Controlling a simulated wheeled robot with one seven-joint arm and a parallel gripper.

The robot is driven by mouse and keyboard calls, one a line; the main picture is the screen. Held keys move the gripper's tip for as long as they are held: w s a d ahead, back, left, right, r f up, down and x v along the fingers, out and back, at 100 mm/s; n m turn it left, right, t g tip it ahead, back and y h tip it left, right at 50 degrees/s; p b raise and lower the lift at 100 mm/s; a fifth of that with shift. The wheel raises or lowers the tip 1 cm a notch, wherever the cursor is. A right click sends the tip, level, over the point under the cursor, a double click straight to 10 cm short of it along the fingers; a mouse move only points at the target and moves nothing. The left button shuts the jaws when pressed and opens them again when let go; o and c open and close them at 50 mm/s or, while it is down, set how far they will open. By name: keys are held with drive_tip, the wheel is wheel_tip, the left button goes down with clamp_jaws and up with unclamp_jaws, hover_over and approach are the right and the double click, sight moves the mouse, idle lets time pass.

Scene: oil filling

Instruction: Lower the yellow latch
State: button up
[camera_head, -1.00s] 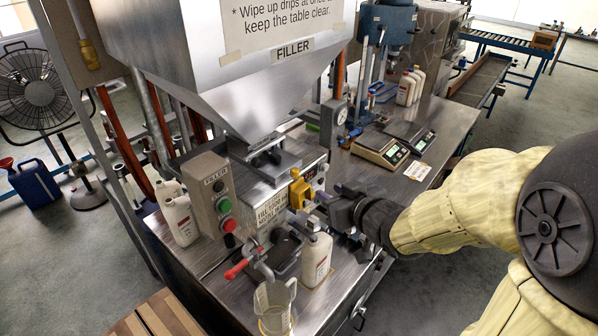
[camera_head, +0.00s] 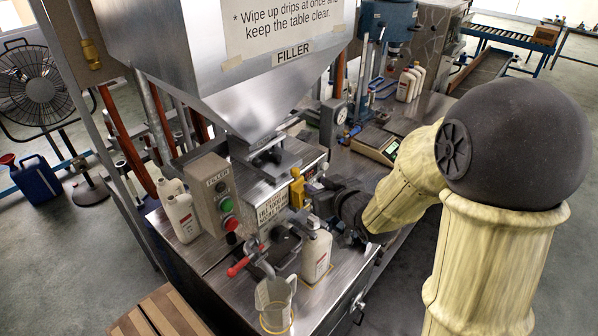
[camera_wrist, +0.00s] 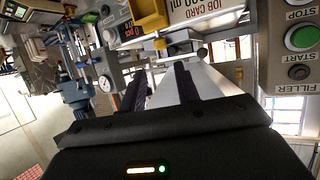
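The yellow latch (camera_head: 297,188) is on the front of the filler, right of the job card (camera_head: 271,205). It stands upright. In the wrist view the latch (camera_wrist: 150,14) shows at the top, above the fingertips, with a smaller yellow part below it. My gripper (camera_wrist: 160,80) is open, with two dark fingers apart and nothing between them. In the head view my gripper (camera_head: 314,198) is just right of the latch; I cannot tell from there whether they touch.
The button box (camera_head: 216,195) is at the filler's left. A scale (camera_head: 376,144) is behind my arm.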

sight(297, 174)
drive_tip(key=p+x, duration=0.4)
drive_tip(key=x, duration=0.7)
drive_tip(key=shift+w+a, duration=0.15)
drive_tip(key=shift+w, duration=0.1)
clamp_jaws()
